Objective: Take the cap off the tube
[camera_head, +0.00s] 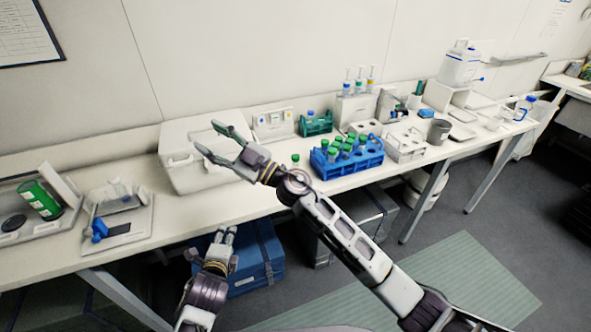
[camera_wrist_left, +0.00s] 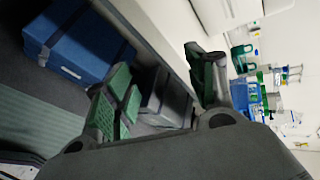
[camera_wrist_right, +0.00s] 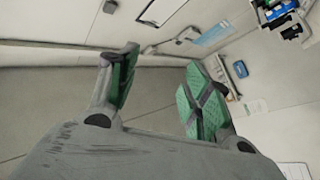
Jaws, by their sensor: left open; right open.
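A blue rack (camera_head: 345,168) on the bench holds several green-capped tubes (camera_head: 346,147). One more green-capped tube (camera_head: 295,158) shows alone left of the rack, its lower part hidden by my right arm. My right gripper (camera_head: 206,137) is open and empty, raised in front of the white box, left of the tubes; its spread fingers show in the right wrist view (camera_wrist_right: 163,82). My left gripper (camera_head: 226,232) is low, in front of the bench edge, away from the tubes. In the left wrist view its fingers (camera_wrist_left: 163,90) are apart with nothing between them.
A white box (camera_head: 190,172) stands left of the rack. A green rack (camera_head: 316,125), a white rack (camera_head: 405,150) and a grey cup (camera_head: 438,132) stand near the tubes. The bench's front edge lies above my left gripper, with a blue case (camera_head: 262,268) below.

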